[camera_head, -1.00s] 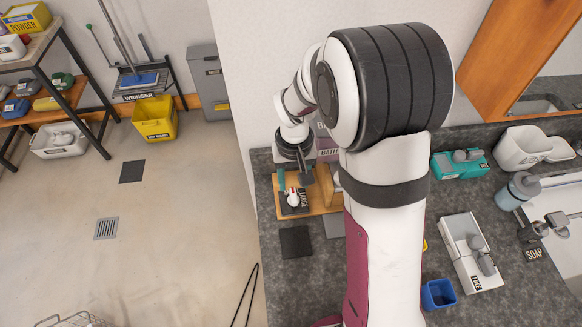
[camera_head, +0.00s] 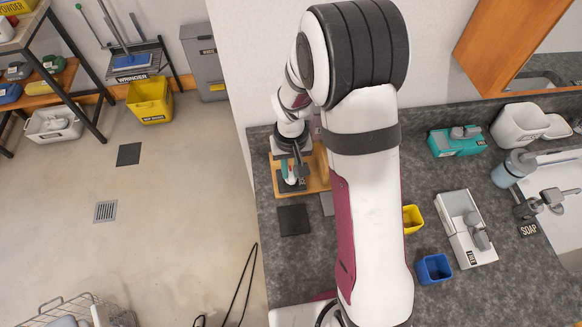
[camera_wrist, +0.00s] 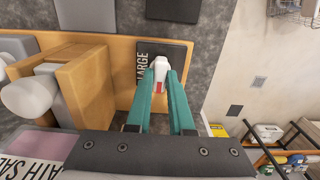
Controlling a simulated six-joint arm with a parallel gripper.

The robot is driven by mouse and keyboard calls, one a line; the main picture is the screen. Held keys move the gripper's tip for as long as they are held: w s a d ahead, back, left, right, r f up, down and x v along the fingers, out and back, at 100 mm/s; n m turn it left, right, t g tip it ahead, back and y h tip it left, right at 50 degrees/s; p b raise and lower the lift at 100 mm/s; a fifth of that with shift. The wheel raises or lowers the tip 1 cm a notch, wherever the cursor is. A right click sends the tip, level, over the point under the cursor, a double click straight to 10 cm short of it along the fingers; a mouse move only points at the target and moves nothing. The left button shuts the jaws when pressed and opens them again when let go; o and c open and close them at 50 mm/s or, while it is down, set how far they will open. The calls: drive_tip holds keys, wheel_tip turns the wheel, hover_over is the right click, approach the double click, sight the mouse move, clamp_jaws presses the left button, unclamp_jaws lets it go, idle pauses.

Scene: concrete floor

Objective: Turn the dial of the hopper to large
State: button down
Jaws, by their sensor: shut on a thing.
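The hopper's wooden stand (camera_wrist: 86,84) fills the left of the wrist view, with a pink panel lettered "ATH SAL" (camera_wrist: 32,166) at lower left. In the head view its wooden base (camera_head: 318,180) shows at the counter's left end; my arm hides most of the hopper. The dial is a white knob with a red mark (camera_wrist: 161,68), in front of a dark plate lettered "LARGE" (camera_wrist: 141,62). My gripper (camera_wrist: 161,78) has its teal fingers on either side of the knob, shut on it. In the head view my gripper (camera_head: 288,176) is over the dark plate.
A dark square mat (camera_head: 294,220) lies in front of the hopper. Open floor lies left of the counter.

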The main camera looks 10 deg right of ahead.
drive_tip(key=shift+m, duration=0.4)
drive_tip(key=m, duration=0.5)
drive_tip(key=shift+m, duration=0.4)
drive_tip(key=m, duration=0.3)
drive_tip(key=shift+m, duration=2)
drive_tip(key=c, duration=0.8)
unclamp_jaws()
